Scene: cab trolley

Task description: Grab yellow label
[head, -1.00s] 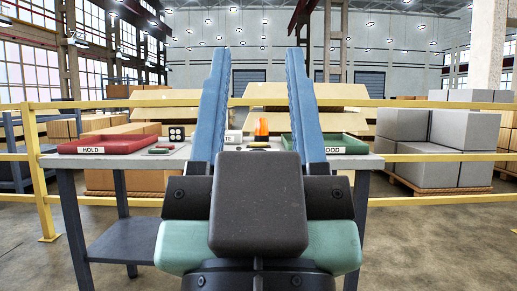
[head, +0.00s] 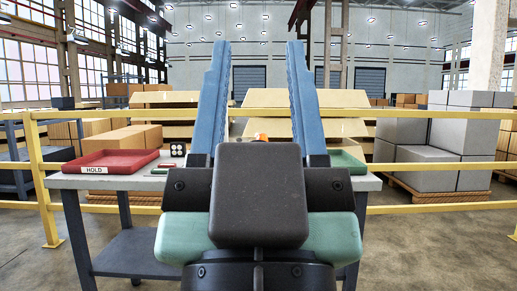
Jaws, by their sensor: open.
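My gripper (head: 258,44) points away from me in the head view, its two long blue fingers upright and wide apart, with nothing between them. It stands in front of a grey-topped trolley (head: 110,183). I cannot make out a yellow label; the middle of the trolley top is hidden behind my gripper. Only the top of an orange object (head: 262,136) shows above my gripper's dark body.
On the trolley's left is a red tray (head: 105,162) marked HOLD. Near it are a dark block with pale dots (head: 177,149) and small red and green pieces. A green tray (head: 348,161) shows partly at right. A yellow railing (head: 420,112) runs behind.

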